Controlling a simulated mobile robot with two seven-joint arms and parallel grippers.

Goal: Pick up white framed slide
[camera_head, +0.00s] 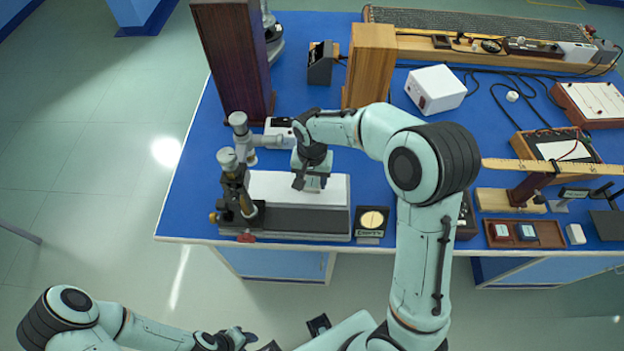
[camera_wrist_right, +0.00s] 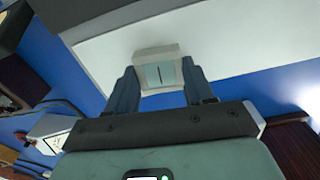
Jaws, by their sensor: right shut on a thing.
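The white framed slide (camera_wrist_right: 158,70) is between the two fingers of my right gripper (camera_wrist_right: 158,84), which is shut on it. It is a small pale square with a narrow dark slit in the middle. In the head view my right gripper (camera_head: 311,183) is over the white-topped block (camera_head: 270,190) near the front of the blue bench. The slide is mostly hidden there, and I cannot tell whether it touches the block. My left gripper (camera_head: 236,338) is low at the bottom edge, off the bench; its fingers are too unclear to read.
A microscope-like instrument (camera_head: 235,185) stands at the block's left end. A dark stand with a round yellow disc (camera_head: 371,220) is just right of it. Wooden boxes (camera_head: 370,62) stand behind. A brown tray (camera_head: 540,234) with small slides lies at the right, beside a wooden beam (camera_head: 560,167).

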